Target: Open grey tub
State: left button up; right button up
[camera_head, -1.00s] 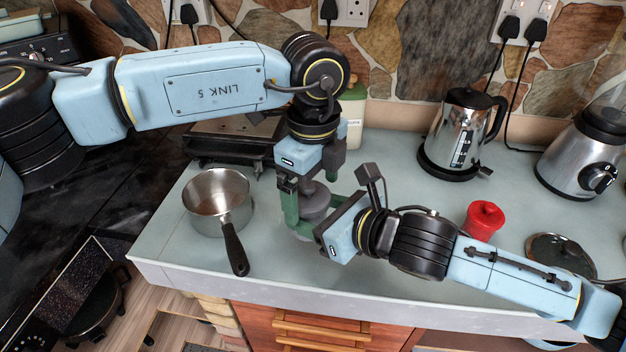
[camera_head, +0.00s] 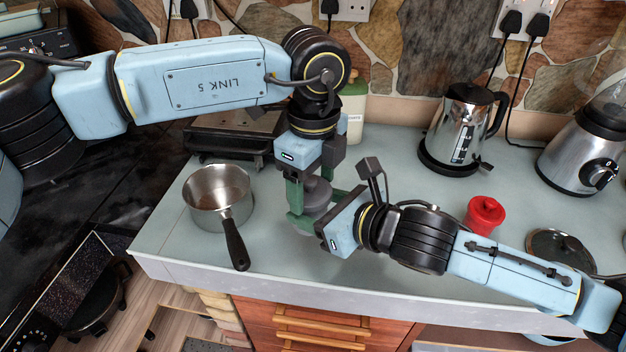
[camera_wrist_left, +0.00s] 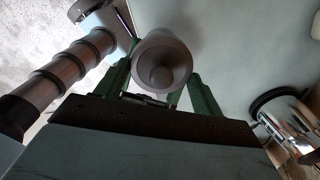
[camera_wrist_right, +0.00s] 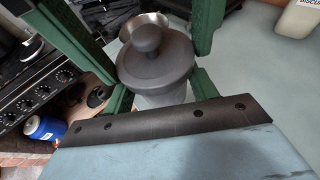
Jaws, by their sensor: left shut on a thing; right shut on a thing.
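The grey tub, with a round dark grey knobbed lid (camera_head: 316,190), stands on the pale worktop in the head view, largely hidden by my grippers. My left gripper (camera_head: 312,205) reaches down from above, its green fingers shut on the lid. In the left wrist view the lid (camera_wrist_left: 163,72) sits between these fingers. My right gripper (camera_head: 322,222) comes in low from the right and is shut on the tub. In the right wrist view the lid (camera_wrist_right: 150,62) sits level on the lighter tub body (camera_wrist_right: 162,97), with no clear gap showing.
A steel saucepan (camera_head: 217,190) stands left of the tub, its handle towards the front edge. A red pot (camera_head: 485,214) stands to the right. Bare worktop lies between tub and kettle.

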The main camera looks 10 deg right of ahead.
pick_arm(q)
jog(key=shift+w+d+r, duration=0.1)
jog(key=shift+d+r, duration=0.05)
jog(key=shift+r, duration=1.05)
